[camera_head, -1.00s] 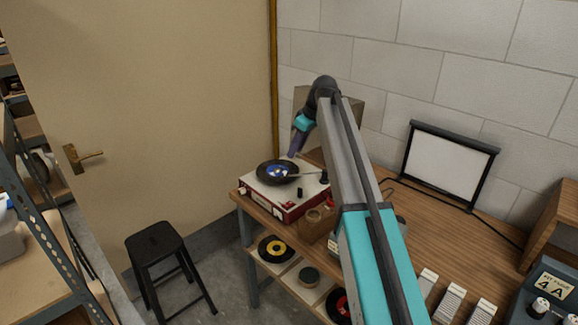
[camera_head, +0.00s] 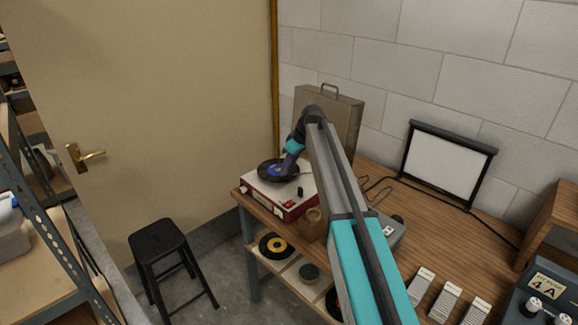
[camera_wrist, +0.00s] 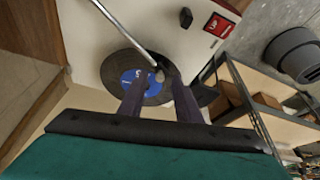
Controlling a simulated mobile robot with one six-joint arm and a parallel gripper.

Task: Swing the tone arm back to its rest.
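The record player (camera_head: 272,197) is a red and cream box at the far left end of the wooden bench. A black record with a blue label (camera_head: 276,170) lies on it, also visible in the wrist view (camera_wrist: 115,74). The tone arm (camera_wrist: 125,35) is a thin silvery rod reaching over the record, its head end near the label. My gripper (camera_head: 284,169) points down over the record. In the wrist view its two dark fingers (camera_wrist: 156,80) are apart, with the tone arm's head end between their tips. I cannot tell whether either finger touches it.
A tan case (camera_head: 335,112) stands upright behind the player. A dark knob (camera_wrist: 186,17) and a red switch plate (camera_wrist: 219,25) sit on the deck. A black stool (camera_head: 158,240) stands before the bench. A lower shelf holds records. A small white screen (camera_head: 450,165) stands right.

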